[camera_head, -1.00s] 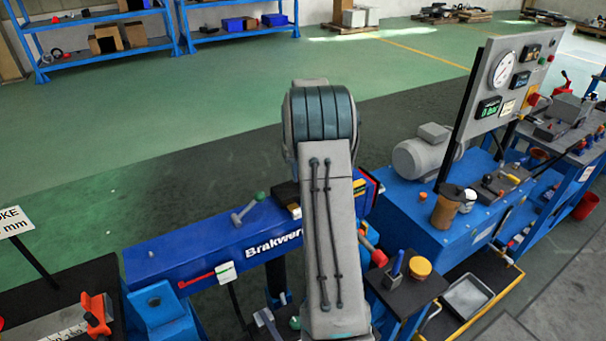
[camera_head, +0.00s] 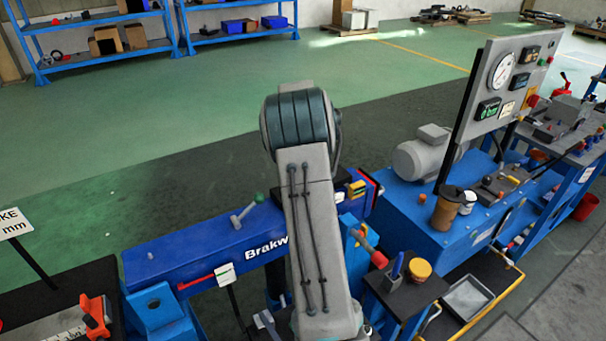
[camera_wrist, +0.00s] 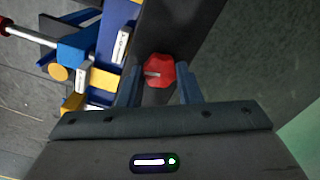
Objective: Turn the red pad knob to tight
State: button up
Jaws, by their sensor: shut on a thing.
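The red pad knob (camera_wrist: 159,71) shows in the wrist view, a lobed red knob with a pale slot or mark on its left part. It sits against a dark bar. My gripper (camera_wrist: 160,84) has its two blue-grey fingers on either side of the knob and is shut on it. In the head view my own arm hides the knob and the gripper.
The blue beam (camera_head: 200,240) with white lettering runs behind my arm, with a green-tipped lever (camera_head: 246,211) on top. A red-handled lever (camera_head: 369,247) and a small dark table (camera_head: 412,300) stand close on the right. A gauge panel (camera_head: 505,85) rises farther right.

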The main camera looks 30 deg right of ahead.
jog(key=shift+r+m, duration=0.1)
jog(key=shift+m, duration=0.3)
jog(key=o, duration=1)
jog(key=shift+c, duration=0.2)
notch_tip(320, 180, up, 14)
jog(key=b, duration=0.1)
